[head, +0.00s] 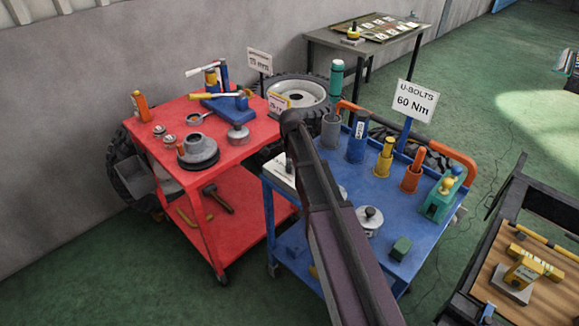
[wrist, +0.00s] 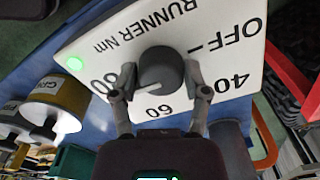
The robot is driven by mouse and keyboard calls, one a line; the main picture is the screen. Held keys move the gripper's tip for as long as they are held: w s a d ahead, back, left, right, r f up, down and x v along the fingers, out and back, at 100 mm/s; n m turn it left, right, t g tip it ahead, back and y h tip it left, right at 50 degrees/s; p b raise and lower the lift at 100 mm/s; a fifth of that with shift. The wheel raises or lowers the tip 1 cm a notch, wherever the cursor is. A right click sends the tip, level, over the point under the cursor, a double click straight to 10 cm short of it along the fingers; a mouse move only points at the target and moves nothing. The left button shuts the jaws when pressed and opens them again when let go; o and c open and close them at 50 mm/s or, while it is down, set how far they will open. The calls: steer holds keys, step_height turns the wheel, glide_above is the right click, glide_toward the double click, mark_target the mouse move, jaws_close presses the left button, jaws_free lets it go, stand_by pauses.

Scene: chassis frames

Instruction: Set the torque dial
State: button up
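The torque dial's white panel (wrist: 215,30) fills the wrist view, upside down, marked OFF, 40, 60, 80 and "RUNNER Nm". Its grey knob (wrist: 163,68) has a pale pointer line toward the lower left, between the 60 and 80 marks. A green light (wrist: 74,64) glows on the panel. My gripper (wrist: 160,78) has one finger on each side of the knob, seemingly closed against it. In the head view, part of the white panel (head: 281,172) shows on the blue cart (head: 385,230); my arm hides the knob and the fingers.
A sign (head: 416,100) on the blue cart reads "U-BOLTS 60 Nm". A red cart (head: 235,155) with tools is to the left. A wooden bench (head: 535,305) is at right.

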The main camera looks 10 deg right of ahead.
steer(key=o, duration=0.4)
steer(key=shift+s+d, duration=0.15)
steer(key=shift+s, duration=0.05)
steer(key=shift+w, duration=0.15)
